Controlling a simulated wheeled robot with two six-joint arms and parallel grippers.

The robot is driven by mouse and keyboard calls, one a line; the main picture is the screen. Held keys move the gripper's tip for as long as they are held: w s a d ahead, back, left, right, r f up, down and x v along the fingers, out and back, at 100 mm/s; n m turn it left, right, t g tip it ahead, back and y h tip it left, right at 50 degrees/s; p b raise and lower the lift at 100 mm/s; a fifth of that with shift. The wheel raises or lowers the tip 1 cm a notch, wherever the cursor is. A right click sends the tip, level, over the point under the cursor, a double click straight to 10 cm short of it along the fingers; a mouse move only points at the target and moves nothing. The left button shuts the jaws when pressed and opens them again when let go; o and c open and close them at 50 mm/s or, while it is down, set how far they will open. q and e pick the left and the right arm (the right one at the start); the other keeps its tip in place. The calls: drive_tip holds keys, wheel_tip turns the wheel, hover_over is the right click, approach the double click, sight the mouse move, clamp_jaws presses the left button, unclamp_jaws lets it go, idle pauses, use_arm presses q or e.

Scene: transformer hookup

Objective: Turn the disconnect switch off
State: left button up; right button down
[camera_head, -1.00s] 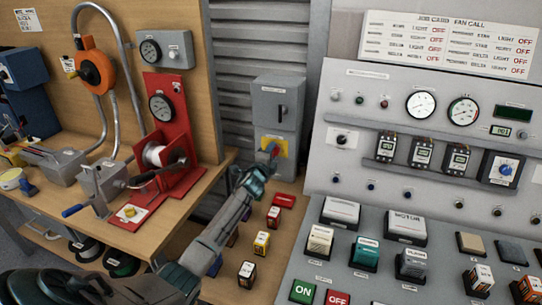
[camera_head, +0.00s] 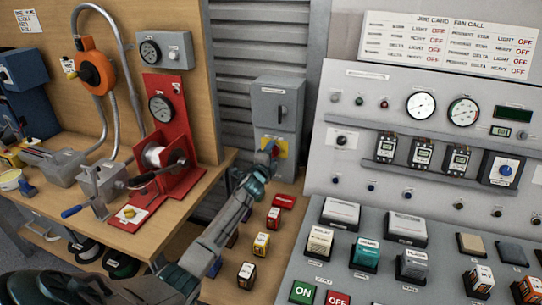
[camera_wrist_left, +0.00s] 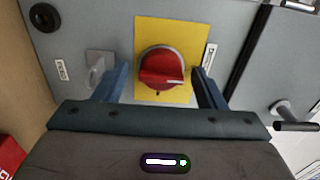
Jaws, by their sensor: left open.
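The disconnect switch is a red rotary knob (camera_wrist_left: 161,69) on a yellow plate (camera_wrist_left: 180,30), on the front of a grey cabinet (camera_head: 278,103). In the left wrist view the knob's pale pointer line lies roughly level, tilted slightly. My left gripper (camera_wrist_left: 160,85) is open, with one blue finger on each side of the knob; I cannot tell whether they touch it. In the head view my left gripper (camera_head: 268,155) is at the yellow plate and hides most of the knob. My right gripper is not in view.
A sloped control panel (camera_head: 300,250) with meters and push buttons stands close on the right. A wooden bench (camera_head: 190,215) with a red winch stand (camera_head: 165,110) is on the left.

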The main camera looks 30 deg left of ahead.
use_arm(q)
drive_tip(key=b+v, duration=0.2)
drive_tip(key=v, duration=0.9)
drive_tip(key=shift+w, duration=0.1)
